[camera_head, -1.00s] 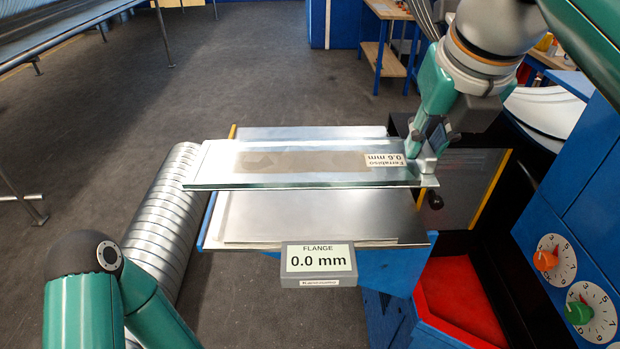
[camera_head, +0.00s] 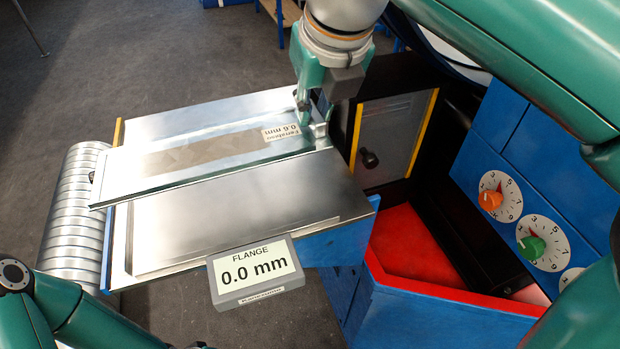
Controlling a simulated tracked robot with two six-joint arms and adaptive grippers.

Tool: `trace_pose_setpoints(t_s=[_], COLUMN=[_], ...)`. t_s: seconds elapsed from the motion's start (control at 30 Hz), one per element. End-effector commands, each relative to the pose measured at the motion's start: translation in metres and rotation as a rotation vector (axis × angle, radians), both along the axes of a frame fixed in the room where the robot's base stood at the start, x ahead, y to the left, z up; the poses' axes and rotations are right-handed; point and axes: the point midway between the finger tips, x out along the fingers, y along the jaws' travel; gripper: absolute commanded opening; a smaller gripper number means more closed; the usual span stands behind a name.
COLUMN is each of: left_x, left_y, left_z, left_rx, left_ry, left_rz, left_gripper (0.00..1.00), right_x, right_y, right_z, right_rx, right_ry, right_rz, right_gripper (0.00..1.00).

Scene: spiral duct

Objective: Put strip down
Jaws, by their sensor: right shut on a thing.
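The strip (camera_head: 205,155) is a long flat shiny metal piece with a label reading "Ferrabiso 0.6 mm" near its right end. My right gripper (camera_head: 318,122) is shut on the strip's right end. The strip lies over the metal table top (camera_head: 245,205), with its left end reaching past the table's left edge. I cannot tell whether it touches the top or hovers just above it. My left arm shows at the lower left, but its gripper is out of the picture.
A display (camera_head: 254,271) reading "FLANGE 0.0 mm" hangs at the table's front edge. A ribbed spiral duct (camera_head: 75,215) lies left of the table. A red bin (camera_head: 415,245) and a blue panel with orange (camera_head: 490,200) and green (camera_head: 533,246) knobs are at the right.

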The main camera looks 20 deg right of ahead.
Motion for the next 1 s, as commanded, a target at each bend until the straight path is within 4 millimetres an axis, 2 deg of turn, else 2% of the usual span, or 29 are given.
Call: trace_pose_setpoints(t_s=[0.03,0.1,0.3,0.53,0.77,1.0], left_x=[0.0,0.0,0.0,0.0,0.0,0.0], left_y=[0.0,0.0,0.0,0.0,0.0,0.0], left_z=[-0.009,-0.013,-0.02,-0.022,-0.028,-0.028], left_rx=[0.0,0.0,0.0,0.0,0.0,0.0], left_ry=[0.0,0.0,-0.001,-0.001,-0.001,-0.001], left_rz=[0.0,0.0,0.0,0.0,0.0,0.0], left_gripper=[0.4,0.4,0.4,0.4,0.4,0.4], right_x=[-0.001,-0.001,-0.001,-0.001,-0.001,-0.001], right_y=[-0.001,-0.002,-0.002,-0.002,-0.002,-0.002], right_z=[-0.018,-0.037,-0.075,-0.091,-0.121,-0.123], right_rx=[0.0,0.0,0.002,0.002,0.001,0.002], right_ry=[0.002,0.003,0.0,-0.002,-0.001,-0.002], right_rz=[-0.002,-0.003,-0.005,-0.005,-0.005,-0.005], right_gripper=[0.0,0.0,0.0,0.0,0.0,0.0])
